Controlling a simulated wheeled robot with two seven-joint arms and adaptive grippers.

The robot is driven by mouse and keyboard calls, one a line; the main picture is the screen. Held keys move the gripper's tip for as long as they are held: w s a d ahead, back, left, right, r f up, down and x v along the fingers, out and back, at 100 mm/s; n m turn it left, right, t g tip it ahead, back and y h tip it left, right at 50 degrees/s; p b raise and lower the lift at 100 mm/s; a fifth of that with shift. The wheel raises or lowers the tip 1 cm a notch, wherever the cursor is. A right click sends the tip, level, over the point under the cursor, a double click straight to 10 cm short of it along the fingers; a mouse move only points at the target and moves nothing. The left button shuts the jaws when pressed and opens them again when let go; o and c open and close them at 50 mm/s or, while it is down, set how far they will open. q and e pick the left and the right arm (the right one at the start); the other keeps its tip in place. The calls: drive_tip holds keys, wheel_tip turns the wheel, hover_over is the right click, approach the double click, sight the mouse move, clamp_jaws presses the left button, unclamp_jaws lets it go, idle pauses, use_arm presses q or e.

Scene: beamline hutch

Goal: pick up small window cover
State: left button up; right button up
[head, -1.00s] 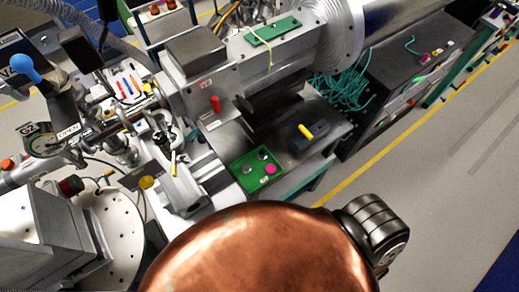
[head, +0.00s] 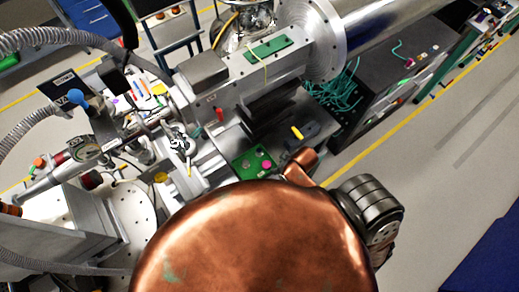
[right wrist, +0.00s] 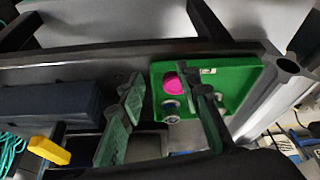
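A green tray (head: 240,158) lies on the metal bench in the head view, just beyond my copper-coloured right arm. It holds a magenta round piece (head: 267,165) and small grey round pieces (head: 246,166). I cannot tell for sure which is the small window cover. In the right wrist view the green tray (right wrist: 238,80) is close, with the magenta piece (right wrist: 172,81) and a grey round piece (right wrist: 170,107) showing between the fingers of my right gripper (right wrist: 168,92). The fingers are apart and empty, and one hides part of the tray. My left gripper is not seen.
A dark block (right wrist: 48,103) with a yellow piece (right wrist: 48,150) stands left of the tray in the right wrist view. Beamline hardware (head: 205,72) crowds the bench behind and left. Teal cables (head: 335,90) hang at the right.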

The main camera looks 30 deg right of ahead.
drive_tip(key=w+a+r+n+y+p, duration=0.25)
drive_tip(key=w+a+r+n, duration=0.25)
drive_tip(key=w+a+n, duration=0.25)
drive_tip(key=n+g+y, duration=0.1)
drive_tip(key=n+g, duration=0.2)
approach(259, 150)
drive_tip(key=p+x, duration=0.1)
drive_tip(key=x, duration=0.7)
drive_tip(key=shift+a+f+p, duration=0.1)
drive_tip(key=shift+f+p, duration=0.15)
drive_tip(key=shift+p, duration=0.05)
drive_tip(key=shift+c, duration=0.2)
clamp_jaws()
